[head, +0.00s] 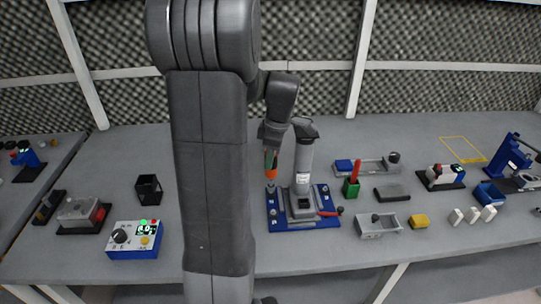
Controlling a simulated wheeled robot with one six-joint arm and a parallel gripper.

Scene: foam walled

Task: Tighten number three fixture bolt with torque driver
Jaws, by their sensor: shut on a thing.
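My gripper (271,146) is shut on the torque driver (271,164), which shows a green and orange body and points down. The driver is above the rear left corner of the fixture's blue base plate (318,223). A bolt head (271,188) shows just below the driver; I cannot tell whether the two touch. The fixture carries a grey block and an upright grey column (304,165) with a white label. Other bolts stand around the plate's corners. Bolt numbers are too small to read. My arm covers the area left of the fixture.
A blue control box (133,252) with a dial and green display stands left. Dark foam walls stand behind.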

